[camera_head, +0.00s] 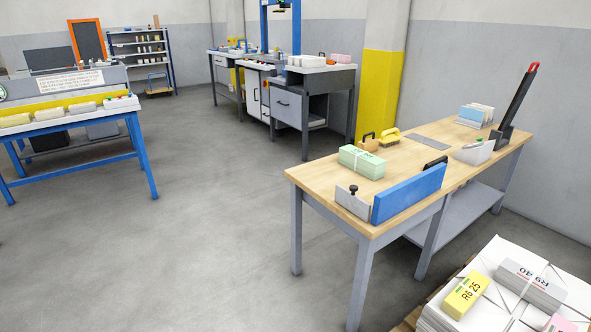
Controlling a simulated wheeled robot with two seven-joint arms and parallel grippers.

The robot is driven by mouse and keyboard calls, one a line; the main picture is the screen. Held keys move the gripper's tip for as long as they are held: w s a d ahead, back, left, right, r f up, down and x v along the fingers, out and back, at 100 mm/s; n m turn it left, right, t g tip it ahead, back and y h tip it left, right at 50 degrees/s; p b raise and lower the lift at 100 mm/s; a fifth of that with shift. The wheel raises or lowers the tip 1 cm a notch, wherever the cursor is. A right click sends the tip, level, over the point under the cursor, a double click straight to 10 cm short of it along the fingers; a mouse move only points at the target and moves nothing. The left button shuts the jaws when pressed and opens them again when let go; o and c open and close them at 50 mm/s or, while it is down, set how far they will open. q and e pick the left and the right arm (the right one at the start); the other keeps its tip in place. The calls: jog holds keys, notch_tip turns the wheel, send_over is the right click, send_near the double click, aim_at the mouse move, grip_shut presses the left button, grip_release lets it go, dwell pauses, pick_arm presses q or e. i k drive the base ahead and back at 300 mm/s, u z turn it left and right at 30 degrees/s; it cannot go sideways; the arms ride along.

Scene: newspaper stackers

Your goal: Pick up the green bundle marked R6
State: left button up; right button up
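A pale green bundle (362,161) with a light band around it lies on the near left part of the wooden-topped table (310,174). I cannot read a mark on it from here. It sits behind a blue upright board (409,193) and a small grey plate with a black knob (353,200). Neither of my grippers is in view, and nothing is touching the bundle.
A yellow block with printed lettering (466,296) lies on a stack of white paper (499,255) at the lower right. A blue-legged bench (141,155) is at left. Grey floor (220,230) between is clear.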

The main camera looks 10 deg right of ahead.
aim_at(364, 164)
jog(key=u, duration=0.6)
jog(key=i, duration=1.1)
jog(key=z, duration=0.6)
